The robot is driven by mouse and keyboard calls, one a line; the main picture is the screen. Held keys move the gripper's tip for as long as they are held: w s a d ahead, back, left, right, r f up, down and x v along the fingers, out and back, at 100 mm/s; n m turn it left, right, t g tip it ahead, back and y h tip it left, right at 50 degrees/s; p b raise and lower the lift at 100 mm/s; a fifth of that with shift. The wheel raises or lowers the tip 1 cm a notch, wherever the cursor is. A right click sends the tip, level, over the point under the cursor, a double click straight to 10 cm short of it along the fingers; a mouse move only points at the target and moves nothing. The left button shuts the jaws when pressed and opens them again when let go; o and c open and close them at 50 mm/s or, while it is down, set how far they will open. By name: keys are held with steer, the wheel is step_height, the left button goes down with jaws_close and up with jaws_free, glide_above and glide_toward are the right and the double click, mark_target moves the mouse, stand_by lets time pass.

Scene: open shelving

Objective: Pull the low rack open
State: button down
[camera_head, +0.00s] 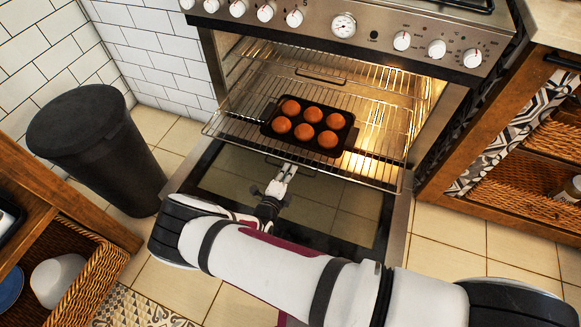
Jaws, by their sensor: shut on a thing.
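The low rack (225,123) is a wire oven rack. It sticks well out of the lit oven, over the lowered oven door (335,208). A dark muffin tray (352,140) with several brown muffins (291,108) sits on it. My gripper (289,167) is at the middle of the rack's front edge, below the tray, and is shut on the rack's front handle. The fingertips are small in the picture and the exact grip is hard to see. My arm comes in from the lower right.
An upper rack with a front handle (320,76) is inside the oven. A black bin (98,150) stands left of the door. Wooden shelving with baskets is at lower left (88,262) and at right (532,196). Tiled floor is free at lower right (450,235).

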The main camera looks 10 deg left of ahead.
steer(key=c, duration=1.8)
jaws_free()
steer(key=v, duration=1.2)
steer(key=shift+s+f, duration=0.1)
steer(key=shift+f, duration=0.05)
steer(key=shift+a, duration=0.1)
